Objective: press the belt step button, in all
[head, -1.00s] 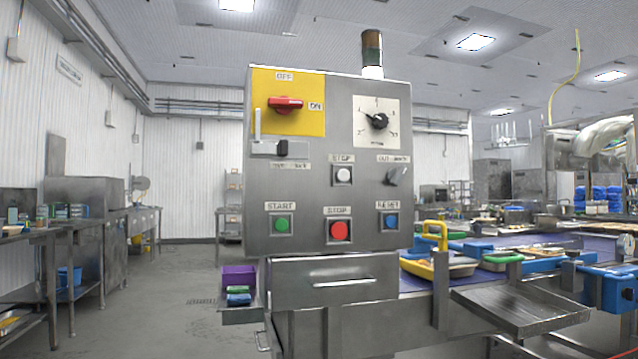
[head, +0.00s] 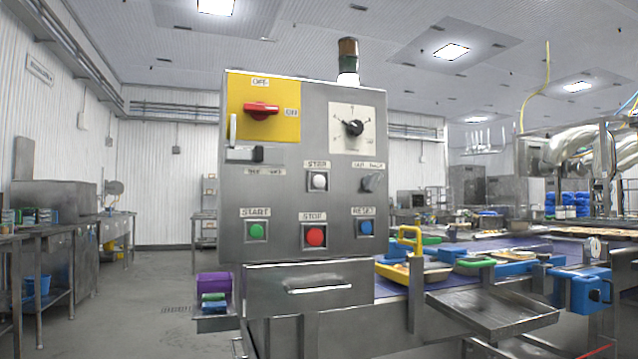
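A grey metal control panel (head: 285,205) stands upright near the middle of the head view. A white round button (head: 319,181) sits in a square frame at its middle right; the small label above it is blurred but looks like STEP. Below are a green START button (head: 256,231), a red STOP button (head: 315,237) and a blue RESET button (head: 365,228). Nothing covers the white button. Whether it is pressed in cannot be told. My gripper is not in view, and nothing touches the panel.
The panel also bears a red rotary switch (head: 262,108) on a yellow plate, a black dial (head: 352,127) and a small selector (head: 372,182). A drawer (head: 310,288) is below. The conveyor belt (head: 395,290) with trays and a metal chute (head: 492,305) lie to the right.

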